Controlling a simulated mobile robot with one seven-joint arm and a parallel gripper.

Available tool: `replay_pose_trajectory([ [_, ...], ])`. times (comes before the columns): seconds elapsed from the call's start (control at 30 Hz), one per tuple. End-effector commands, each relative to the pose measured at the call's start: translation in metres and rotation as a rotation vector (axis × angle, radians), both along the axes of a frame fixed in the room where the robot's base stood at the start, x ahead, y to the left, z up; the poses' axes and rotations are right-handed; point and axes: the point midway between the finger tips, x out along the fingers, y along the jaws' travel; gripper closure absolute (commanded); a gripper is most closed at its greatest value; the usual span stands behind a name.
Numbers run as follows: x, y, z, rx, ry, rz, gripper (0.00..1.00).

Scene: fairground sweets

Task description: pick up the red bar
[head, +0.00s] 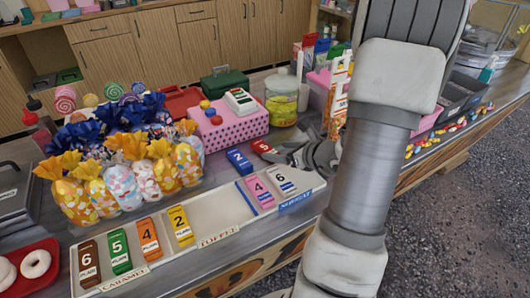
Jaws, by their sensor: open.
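The red bar (262,147) lies on the counter, with a pale label on its top. It is just right of a blue bar (239,161) marked 2. My gripper (287,155) is low over the counter, close to the red bar's right side. The gripper is open, and no bar shows between its fingers. My arm hides part of the gripper, and I cannot tell whether a finger touches the red bar.
A long pale tray (215,256) in front holds several numbered bars, with labels including caramel and toffee. A pink dotted box (228,133) stands behind the blue bar. A lidded yellow-green jar (281,97) stands behind the red bar. Wrapped sweet bags (123,186) crowd the left.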

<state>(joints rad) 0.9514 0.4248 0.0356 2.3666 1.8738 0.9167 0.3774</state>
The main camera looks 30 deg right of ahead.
Motion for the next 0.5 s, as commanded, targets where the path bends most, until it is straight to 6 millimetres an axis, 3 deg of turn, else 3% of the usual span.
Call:
replay_pose_trajectory([
  [0.33, 0.038, 0.006, -0.02, 0.001, 0.0, 0.003, 0.2],
  [0.5, 0.047, 0.007, -0.024, 0.001, 0.001, 0.002, 0.2],
])
